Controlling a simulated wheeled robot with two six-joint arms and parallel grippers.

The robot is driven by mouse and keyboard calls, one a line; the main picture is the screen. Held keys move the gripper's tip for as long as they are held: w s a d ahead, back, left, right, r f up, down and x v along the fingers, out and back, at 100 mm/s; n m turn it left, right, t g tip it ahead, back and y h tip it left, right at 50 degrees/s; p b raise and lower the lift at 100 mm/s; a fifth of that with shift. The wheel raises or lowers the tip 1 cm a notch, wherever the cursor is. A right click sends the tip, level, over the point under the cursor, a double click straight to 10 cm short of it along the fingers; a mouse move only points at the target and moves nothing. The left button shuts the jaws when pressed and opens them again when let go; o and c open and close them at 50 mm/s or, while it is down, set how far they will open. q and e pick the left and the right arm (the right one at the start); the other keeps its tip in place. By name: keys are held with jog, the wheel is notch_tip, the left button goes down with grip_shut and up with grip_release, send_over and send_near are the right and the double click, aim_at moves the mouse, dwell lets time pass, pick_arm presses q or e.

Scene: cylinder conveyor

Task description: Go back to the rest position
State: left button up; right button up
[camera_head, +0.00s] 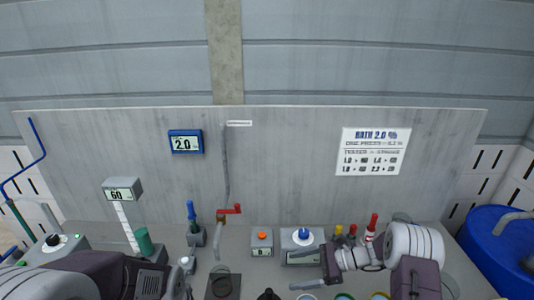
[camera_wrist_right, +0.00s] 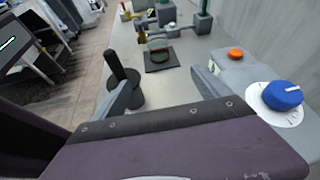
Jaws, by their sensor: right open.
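My right gripper (camera_head: 312,272) reaches in from the right in the head view, above the front of the bench and in front of the blue knob. In the right wrist view its two fingers (camera_wrist_right: 167,92) stand wide apart with nothing held between them. A black-handled object (camera_wrist_right: 118,72) stands beyond the left finger, and I cannot tell whether they touch. My left arm fills the lower left of the head view. Its gripper (camera_head: 172,286) is partly seen near the bottom edge, and its jaw opening is unclear.
A box with a blue knob (camera_head: 303,234) and an orange button (camera_head: 262,236) stand behind the right gripper. A red-handled tap (camera_head: 230,210) and a dark square plate (camera_head: 222,286) are left of it. Coloured bottles (camera_head: 371,225) stand nearby; a blue drum (camera_head: 500,245) is far right.

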jog(key=s+a+r+n+g+h, duration=0.1)
jog(key=s+a+r+n+g, duration=0.2)
jog(key=r, duration=0.4)
jog(key=s+r+n+h, duration=0.1)
jog(key=s+n+h, duration=0.4)
jog(key=s, duration=0.5)
jog(key=s+d+f+n+t+h, duration=0.1)
jog(key=s+d+f+n+h, duration=0.1)
jog(key=d+n, duration=0.3)
jog(key=s+d+f+n+t+h, duration=0.1)
jog(key=s+d+f+n+h, duration=0.1)
jog(key=s+d+n+h, duration=0.2)
jog(key=shift+s+d+f+n+t+h, duration=0.25)
jog(key=shift+d+f+n+t+h, duration=0.2)
jog(key=shift+d, duration=0.55)
